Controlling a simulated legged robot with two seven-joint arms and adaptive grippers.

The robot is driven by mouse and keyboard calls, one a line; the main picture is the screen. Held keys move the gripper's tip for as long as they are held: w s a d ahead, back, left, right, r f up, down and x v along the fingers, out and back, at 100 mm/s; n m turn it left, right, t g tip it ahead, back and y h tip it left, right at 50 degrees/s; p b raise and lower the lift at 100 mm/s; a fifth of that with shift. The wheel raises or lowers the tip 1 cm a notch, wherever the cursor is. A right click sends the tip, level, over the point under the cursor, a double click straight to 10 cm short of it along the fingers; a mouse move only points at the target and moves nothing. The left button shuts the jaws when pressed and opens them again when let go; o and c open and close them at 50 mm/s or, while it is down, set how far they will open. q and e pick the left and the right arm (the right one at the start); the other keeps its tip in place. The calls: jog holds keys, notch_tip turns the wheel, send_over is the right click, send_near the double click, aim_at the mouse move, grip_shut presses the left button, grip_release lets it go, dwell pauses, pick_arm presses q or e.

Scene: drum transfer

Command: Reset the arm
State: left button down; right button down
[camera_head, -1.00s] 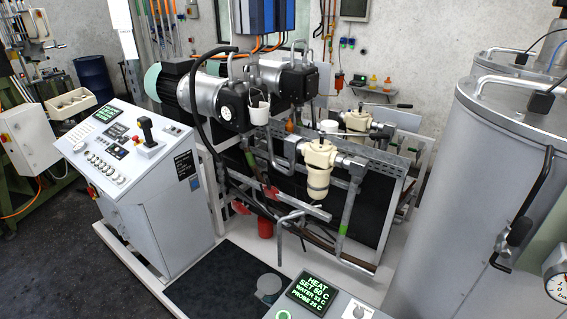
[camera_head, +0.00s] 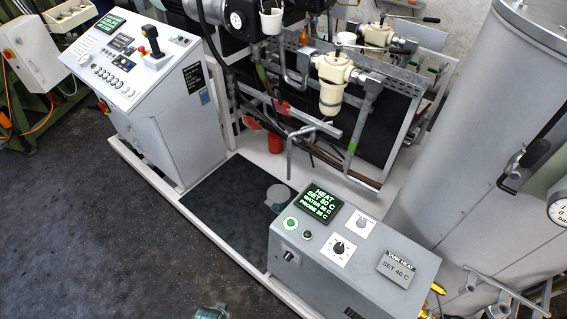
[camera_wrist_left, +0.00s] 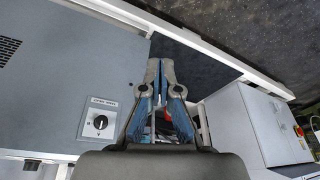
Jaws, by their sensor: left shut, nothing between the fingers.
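My left gripper (camera_wrist_left: 160,68) shows in the left wrist view, with its two blue-and-grey fingers drawn together and nothing between them. It is apart from the machinery around it. In that view a grey box (camera_wrist_left: 60,60) with a black knob (camera_wrist_left: 100,122) lies to its left, and a pale cabinet (camera_wrist_left: 255,125) to its right. In the head view a small blue-grey piece shows at the bottom edge, too cut off to identify surely. My right gripper does not show.
The head view shows a control console (camera_head: 150,75), a heater box (camera_head: 345,255) with a lit display (camera_head: 321,203), a large metal tank (camera_head: 470,130), and a cream filter (camera_head: 331,85). A dark mat (camera_head: 225,200) lies between console and heater box. The dark floor (camera_head: 90,230) at left is clear.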

pick_arm(q)
jog(key=s+f+g+b, duration=0.1)
jog(key=s+f, duration=0.2)
jog(key=f, duration=0.8)
jog(key=s+f, duration=0.3)
jog(key=f, duration=0.8)
jog(key=s+a+f+g+b, duration=0.1)
jog(key=s+a+f, duration=0.2)
jog(key=s+f, duration=1)
jog(key=shift+s+a, duration=0.2)
jog(key=shift+s, duration=0.85)
